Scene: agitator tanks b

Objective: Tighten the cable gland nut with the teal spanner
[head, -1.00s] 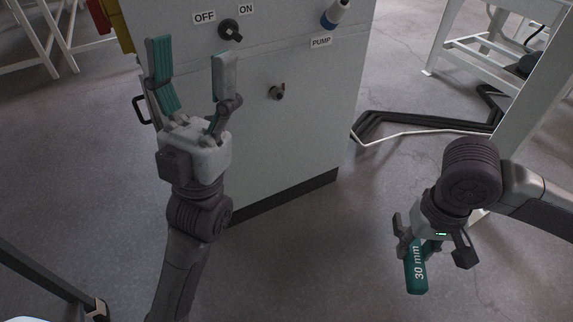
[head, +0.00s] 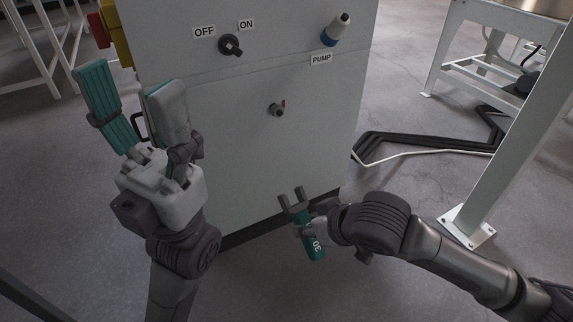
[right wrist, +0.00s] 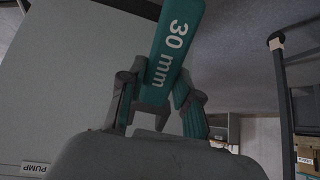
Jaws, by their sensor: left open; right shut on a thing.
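The teal spanner (head: 314,250), marked "30 mm", is held in my right gripper (head: 308,229) in front of the cabinet's lower right. Its open grey jaw points up toward the cabinet, apart from it. In the right wrist view the teal handle (right wrist: 178,38) runs up from between the shut fingers. A small dark round fitting with a red mark (head: 276,109), perhaps the cable gland nut, sits on the cabinet front above the spanner's jaw. My left gripper (head: 130,84) is open and empty at the cabinet's left side, fingers pointing up.
The grey cabinet (head: 220,140) carries a dark rotary switch (head: 230,45) between OFF and ON, and a blue-ringed connector (head: 335,30) above a PUMP label (head: 321,59). A white frame leg (head: 510,120) and dark floor channels (head: 425,143) stand right.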

